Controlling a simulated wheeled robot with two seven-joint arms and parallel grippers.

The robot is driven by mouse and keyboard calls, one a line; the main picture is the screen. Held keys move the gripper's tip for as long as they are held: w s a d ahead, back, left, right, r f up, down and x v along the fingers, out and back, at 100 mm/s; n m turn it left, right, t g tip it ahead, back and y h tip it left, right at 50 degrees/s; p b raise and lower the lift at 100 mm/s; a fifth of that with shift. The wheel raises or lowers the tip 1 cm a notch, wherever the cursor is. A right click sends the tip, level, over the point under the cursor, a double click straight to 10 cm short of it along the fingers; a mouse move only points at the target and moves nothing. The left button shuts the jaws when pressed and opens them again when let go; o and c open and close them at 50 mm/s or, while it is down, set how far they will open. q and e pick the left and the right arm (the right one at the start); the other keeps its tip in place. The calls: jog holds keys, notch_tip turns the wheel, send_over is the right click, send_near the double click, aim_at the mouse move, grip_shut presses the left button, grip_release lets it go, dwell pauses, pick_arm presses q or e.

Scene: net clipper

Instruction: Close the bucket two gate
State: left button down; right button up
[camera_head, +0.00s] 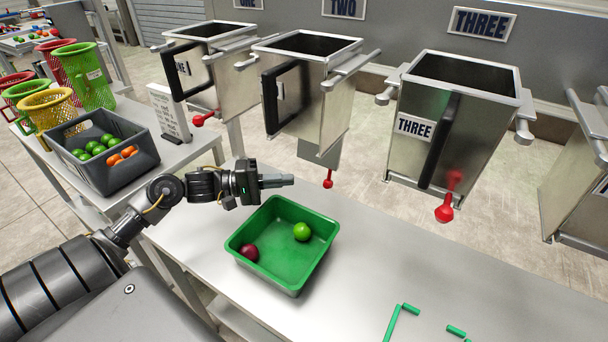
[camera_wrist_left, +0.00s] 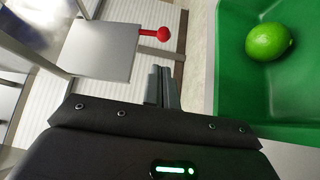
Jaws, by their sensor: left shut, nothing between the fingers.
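Bucket two (camera_head: 325,112) is a steel hopper with a black handle, hanging under the sign TWO (camera_head: 344,8). Its gate (camera_head: 318,153) is a grey plate that hangs down below the bucket's bottom, with a red knob (camera_head: 328,181) at its lower end. In the left wrist view the gate plate (camera_wrist_left: 100,50) and red knob (camera_wrist_left: 158,34) lie ahead, up and left of the fingers. My left gripper (camera_head: 279,181) is shut and empty, left of the red knob and apart from it, above the green tray's far edge. My right gripper is not in view.
The green tray (camera_head: 315,248) on the table holds a lime and a dark red fruit; its lime (camera_wrist_left: 269,41) shows close to the right in the wrist view. Bucket three (camera_head: 470,115) and bucket one (camera_head: 212,72) flank bucket two. A grey crate (camera_head: 115,178) stands left.

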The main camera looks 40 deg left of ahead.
pick_arm(q)
jog(key=x, duration=0.9)
jog(key=shift+p, duration=0.35)
jog(key=shift+w+d, duration=0.1)
